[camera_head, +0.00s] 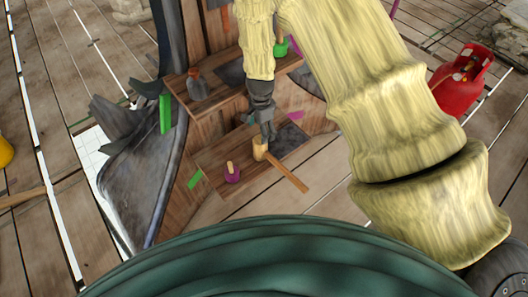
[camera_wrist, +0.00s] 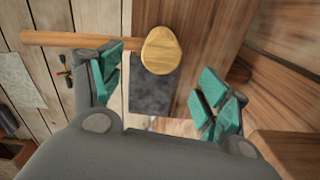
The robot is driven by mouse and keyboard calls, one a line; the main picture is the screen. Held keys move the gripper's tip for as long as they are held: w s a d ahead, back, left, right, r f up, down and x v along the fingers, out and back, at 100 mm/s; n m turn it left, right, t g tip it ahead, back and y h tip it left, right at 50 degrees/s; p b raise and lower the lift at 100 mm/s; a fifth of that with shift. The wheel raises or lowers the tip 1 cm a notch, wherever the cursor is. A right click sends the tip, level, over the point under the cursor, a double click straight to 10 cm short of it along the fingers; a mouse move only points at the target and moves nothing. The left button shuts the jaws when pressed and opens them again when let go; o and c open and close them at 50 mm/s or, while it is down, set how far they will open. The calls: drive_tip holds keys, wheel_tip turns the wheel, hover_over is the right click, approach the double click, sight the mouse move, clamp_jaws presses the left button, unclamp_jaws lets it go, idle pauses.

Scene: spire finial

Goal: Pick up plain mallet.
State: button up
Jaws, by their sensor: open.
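The plain mallet (camera_head: 289,177) lies on a low wooden ledge (camera_head: 222,155), its handle sticking out past the ledge's edge. Its round pale head (camera_wrist: 161,50) and long brown handle (camera_wrist: 70,39) show in the wrist view. My gripper (camera_head: 267,136) points down just above the mallet head and partly covers it in the head view. In the wrist view my gripper (camera_wrist: 160,78) is open, with the teal finger pads apart. The mallet head appears in the gap between them, toward the top of the picture. Whether the pads touch it cannot be told; nothing is gripped.
A purple pot (camera_head: 232,174) with a wooden handle stands left of the mallet. A grey bottle-like object (camera_head: 197,86) stands on the upper ledge. A dark slate square (camera_wrist: 151,97) lies beside the mallet. A red gas cylinder (camera_head: 461,84) stands far right. Plank floor lies open in front.

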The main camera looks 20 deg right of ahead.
sight(260, 139)
drive_tip(key=shift+a+f+p, duration=0.2)
drive_tip(key=shift+f+p, duration=0.15)
drive_tip(key=shift+f, duration=3.7)
drive_tip(key=c, duration=1.2)
